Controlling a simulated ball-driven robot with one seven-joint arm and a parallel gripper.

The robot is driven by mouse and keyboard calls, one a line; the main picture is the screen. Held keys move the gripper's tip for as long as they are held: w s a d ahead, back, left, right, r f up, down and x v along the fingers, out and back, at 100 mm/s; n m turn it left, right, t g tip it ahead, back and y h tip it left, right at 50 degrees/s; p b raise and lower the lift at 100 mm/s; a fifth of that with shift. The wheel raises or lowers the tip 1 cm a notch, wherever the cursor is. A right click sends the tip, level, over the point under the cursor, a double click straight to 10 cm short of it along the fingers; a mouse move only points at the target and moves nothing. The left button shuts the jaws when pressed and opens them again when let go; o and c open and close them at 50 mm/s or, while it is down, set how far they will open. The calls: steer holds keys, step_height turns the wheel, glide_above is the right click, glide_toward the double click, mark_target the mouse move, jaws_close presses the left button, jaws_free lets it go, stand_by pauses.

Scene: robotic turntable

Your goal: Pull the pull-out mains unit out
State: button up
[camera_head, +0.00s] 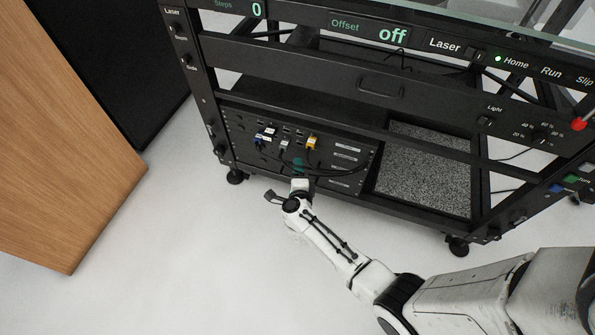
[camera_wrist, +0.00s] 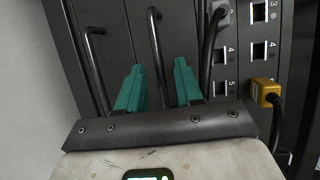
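The black panel (camera_head: 240,150) low in the left bay of the rack appears to be the pull-out mains unit. It has rows of numbered sockets and several plugs, and sits flush in the frame. In the head view my gripper (camera_head: 299,168) is in front of its middle. In the wrist view my gripper (camera_wrist: 158,72) has its two teal fingers apart. A thin black bent bar or cable (camera_wrist: 155,45) runs down between them; I see no clear contact. Whether it is a handle I cannot tell.
A yellow plug (camera_wrist: 266,93) with a black cable is right of the fingers; it also shows in the head view (camera_head: 312,142). A speckled grey panel (camera_head: 425,165) fills the right bay. A wooden cabinet (camera_head: 65,130) stands left. The white floor (camera_head: 180,240) in front is clear.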

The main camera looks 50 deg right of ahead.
jaws_close()
stand_by(0.3)
stand_by(1.1)
